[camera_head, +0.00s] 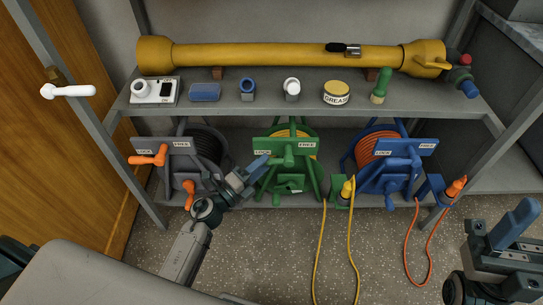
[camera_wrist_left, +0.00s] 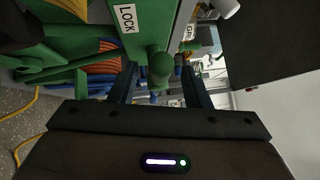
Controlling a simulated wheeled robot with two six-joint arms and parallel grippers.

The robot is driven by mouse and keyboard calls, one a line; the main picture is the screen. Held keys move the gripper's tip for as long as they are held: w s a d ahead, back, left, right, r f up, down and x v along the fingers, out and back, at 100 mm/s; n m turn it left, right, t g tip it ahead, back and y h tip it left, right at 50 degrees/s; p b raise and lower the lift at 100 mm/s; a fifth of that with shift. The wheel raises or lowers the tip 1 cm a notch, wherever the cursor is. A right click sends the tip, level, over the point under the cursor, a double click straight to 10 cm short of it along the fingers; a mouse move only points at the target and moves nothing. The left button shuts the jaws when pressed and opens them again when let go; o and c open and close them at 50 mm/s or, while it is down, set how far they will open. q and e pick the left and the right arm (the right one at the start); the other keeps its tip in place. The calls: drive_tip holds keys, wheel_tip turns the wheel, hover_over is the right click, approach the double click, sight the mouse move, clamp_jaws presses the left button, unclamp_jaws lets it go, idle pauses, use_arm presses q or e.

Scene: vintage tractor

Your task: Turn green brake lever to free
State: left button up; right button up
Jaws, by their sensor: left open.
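The green reel (camera_head: 289,180) stands in the middle under the shelf, with yellow hose on it. Its plate has a LOCK label (camera_head: 262,153) at left and a FREE label (camera_head: 307,145) at right. The green brake lever (camera_head: 289,158) shows its rounded grip below the plate, between the labels; its exact angle is hard to tell. My left gripper (camera_head: 257,167) is open, just left of it. In the left wrist view, the lever's grip (camera_wrist_left: 160,68) appears between the open fingers, apparently not clamped. My right gripper (camera_head: 514,226) is at bottom right, away from the reels.
A grey reel (camera_head: 207,150) with orange handles stands left, and a blue reel (camera_head: 379,145) stands right. The shelf (camera_head: 225,110) above holds small items and a yellow tube (camera_head: 285,55). Yellow and orange hoses trail over the speckled floor (camera_head: 285,245).

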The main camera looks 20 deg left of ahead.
use_arm(q)
drive_tip(key=shift+x, duration=2.1)
clamp_jaws()
